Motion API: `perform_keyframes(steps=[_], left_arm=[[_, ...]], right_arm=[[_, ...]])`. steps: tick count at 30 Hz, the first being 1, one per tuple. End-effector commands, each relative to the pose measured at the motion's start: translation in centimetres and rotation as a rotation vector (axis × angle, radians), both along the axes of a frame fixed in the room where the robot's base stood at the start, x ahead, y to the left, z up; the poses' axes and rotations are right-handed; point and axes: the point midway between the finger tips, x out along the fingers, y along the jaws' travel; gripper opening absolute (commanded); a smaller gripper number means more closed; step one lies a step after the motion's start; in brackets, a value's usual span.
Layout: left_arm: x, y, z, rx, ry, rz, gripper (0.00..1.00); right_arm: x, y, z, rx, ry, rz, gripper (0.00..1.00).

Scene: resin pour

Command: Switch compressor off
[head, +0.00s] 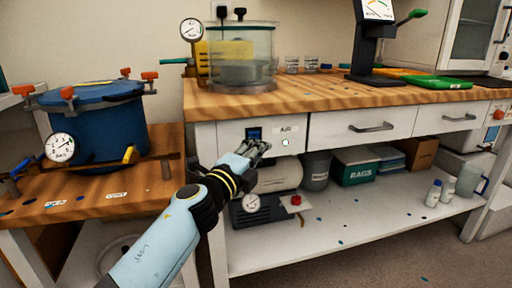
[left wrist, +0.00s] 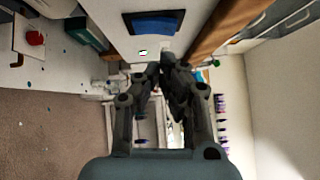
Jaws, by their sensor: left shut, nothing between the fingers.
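The compressor (head: 272,210) sits on the white shelf under the bench, with a cream tank, a round gauge (head: 251,202) and a red button (head: 296,200). My left forearm and gripper hide part of it. Above it, the bench's white front carries a blue rocker switch (head: 254,134) beside an "AIR" label (head: 287,129). The blue switch also shows at the top of the left wrist view (left wrist: 154,24). My left gripper (head: 264,147) is shut and empty, just below and right of the switch. Its fingertips (left wrist: 162,68) appear apart from the switch. My right gripper is out of view.
A blue pressure pot (head: 95,110) with clamps and a gauge stands on the left wooden bench. A clear vacuum chamber (head: 242,60) stands on the worktop. A grey bin (head: 316,170) and a green rags box (head: 354,168) sit right of the compressor.

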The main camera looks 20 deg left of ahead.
Motion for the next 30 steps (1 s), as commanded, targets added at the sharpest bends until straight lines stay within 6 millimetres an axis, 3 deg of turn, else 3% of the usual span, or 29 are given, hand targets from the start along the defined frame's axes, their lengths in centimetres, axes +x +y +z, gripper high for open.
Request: perform_keyframes(steps=[6, 17, 21, 25, 30], left_arm=[[1.5, 1.1, 0.2, -0.002, 0.0, 0.0, 0.0], [1.7, 1.2, 0.3, -0.002, 0.0, 0.0, 0.0], [2.4, 1.6, 1.2, -0.005, 0.002, 0.0, 0.0], [2.2, 1.5, 0.6, -0.004, 0.003, 0.0, 0.0], [2.2, 1.6, 0.6, -0.004, 0.003, 0.0, 0.0]], right_arm=[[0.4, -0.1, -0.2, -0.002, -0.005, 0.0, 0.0], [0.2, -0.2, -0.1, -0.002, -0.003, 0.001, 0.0], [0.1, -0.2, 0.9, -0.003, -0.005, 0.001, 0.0], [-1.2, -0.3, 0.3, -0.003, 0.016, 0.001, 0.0], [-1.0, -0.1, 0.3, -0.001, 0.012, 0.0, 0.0]])
